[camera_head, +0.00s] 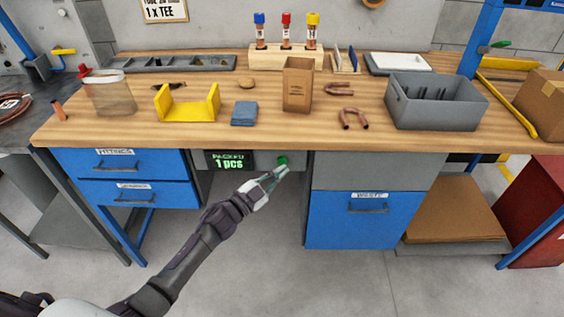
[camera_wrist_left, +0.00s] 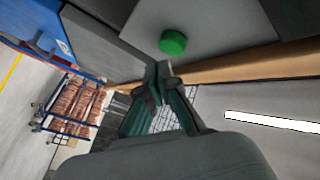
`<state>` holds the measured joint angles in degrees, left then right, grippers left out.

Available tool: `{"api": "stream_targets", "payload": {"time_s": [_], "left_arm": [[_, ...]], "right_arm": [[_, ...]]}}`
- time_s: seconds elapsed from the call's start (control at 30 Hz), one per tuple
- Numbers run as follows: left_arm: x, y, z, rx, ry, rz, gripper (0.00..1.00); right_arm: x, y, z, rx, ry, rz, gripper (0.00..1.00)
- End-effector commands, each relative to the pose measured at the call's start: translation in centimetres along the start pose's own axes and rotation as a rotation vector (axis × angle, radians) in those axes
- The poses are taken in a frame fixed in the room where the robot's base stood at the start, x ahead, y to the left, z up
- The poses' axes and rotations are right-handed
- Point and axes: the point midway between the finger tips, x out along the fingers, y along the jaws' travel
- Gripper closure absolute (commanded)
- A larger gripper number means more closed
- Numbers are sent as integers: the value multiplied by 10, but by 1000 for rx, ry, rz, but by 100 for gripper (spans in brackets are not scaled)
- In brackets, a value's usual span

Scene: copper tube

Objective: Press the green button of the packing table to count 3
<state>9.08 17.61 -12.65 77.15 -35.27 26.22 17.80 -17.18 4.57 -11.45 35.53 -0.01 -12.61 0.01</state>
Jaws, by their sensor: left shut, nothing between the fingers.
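The green button (camera_head: 283,160) sits on the grey front panel under the packing table's wooden top (camera_head: 240,130). The counter display (camera_head: 230,160) to its left reads "PACKED 1 pcs" in green. My left gripper (camera_head: 279,171) is shut and empty, with its fingertips just in front of and below the button in the head view. In the left wrist view the green button (camera_wrist_left: 173,42) shows as a round cap just beyond the closed fingertips (camera_wrist_left: 163,68). A small gap appears between them there; contact cannot be told for certain. My right gripper is not in view.
The blue drawers (camera_head: 125,177) are left of the knee space and a blue waste drawer (camera_head: 365,218) is right of it. On the top stand a cardboard box (camera_head: 298,85), a yellow holder (camera_head: 187,103), a grey bin (camera_head: 435,102) and copper bends (camera_head: 353,118).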

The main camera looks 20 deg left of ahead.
Motion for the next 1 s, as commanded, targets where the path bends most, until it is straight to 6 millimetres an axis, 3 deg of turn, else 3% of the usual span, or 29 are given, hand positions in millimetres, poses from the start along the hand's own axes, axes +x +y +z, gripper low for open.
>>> {"api": "stream_targets", "payload": {"time_s": [0.5, 1.0], "left_arm": [[-32, 23, -24, -2, -1, 1, 100], [-34, 25, -25, 0, 0, 0, 100]], "right_arm": [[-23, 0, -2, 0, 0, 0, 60], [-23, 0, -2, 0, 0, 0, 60]]}}
